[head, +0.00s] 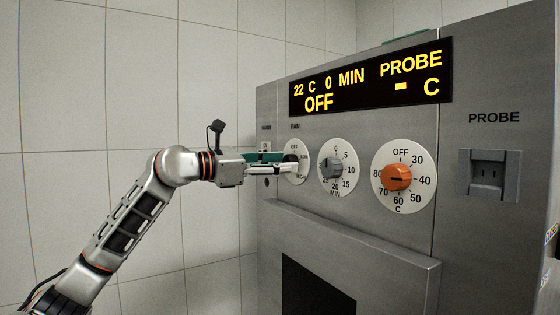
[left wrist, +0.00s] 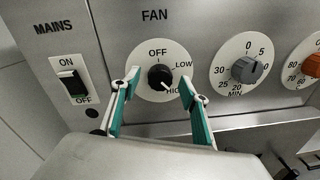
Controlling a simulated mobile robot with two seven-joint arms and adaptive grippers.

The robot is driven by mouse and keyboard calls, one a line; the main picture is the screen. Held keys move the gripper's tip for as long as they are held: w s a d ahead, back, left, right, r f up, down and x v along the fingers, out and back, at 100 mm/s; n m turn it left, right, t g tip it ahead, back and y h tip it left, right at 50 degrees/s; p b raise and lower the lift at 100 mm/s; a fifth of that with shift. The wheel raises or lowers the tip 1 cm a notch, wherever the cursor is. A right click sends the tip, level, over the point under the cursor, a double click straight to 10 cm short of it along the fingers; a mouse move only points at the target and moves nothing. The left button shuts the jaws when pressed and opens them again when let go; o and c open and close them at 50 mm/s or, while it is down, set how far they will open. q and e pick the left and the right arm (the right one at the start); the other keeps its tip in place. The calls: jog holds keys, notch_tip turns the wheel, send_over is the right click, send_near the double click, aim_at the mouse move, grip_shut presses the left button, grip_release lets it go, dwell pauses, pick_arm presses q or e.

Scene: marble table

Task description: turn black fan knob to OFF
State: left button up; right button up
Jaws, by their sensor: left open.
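The black fan knob (left wrist: 160,77) sits on a white round dial (left wrist: 158,54) marked OFF at the top, LOW and HIGH on the right. Its white pointer mark seems to point to the lower right, toward HIGH. My left gripper (left wrist: 159,84) is open, with one teal-padded finger on each side of the knob, apart from it. In the head view, my left gripper (head: 293,164) reaches the panel from the left and partly covers the fan dial (head: 294,147). The black knob (head: 290,158) shows there only as a dark patch. My right gripper is not in view.
The grey timer knob (head: 332,168) and orange temperature knob (head: 397,177) stand right of the fan dial. A mains switch (left wrist: 72,84) is on its left. Above is a display (head: 370,77) reading OFF. A ledge (head: 360,235) juts out below. Free room lies left of the panel.

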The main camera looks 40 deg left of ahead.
pick_arm(q)
jog(key=shift+w+d, duration=0.15)
jog(key=shift+w, duration=0.1)
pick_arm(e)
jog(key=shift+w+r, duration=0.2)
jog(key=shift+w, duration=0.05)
pick_arm(q)
jog(key=c, duration=1.1)
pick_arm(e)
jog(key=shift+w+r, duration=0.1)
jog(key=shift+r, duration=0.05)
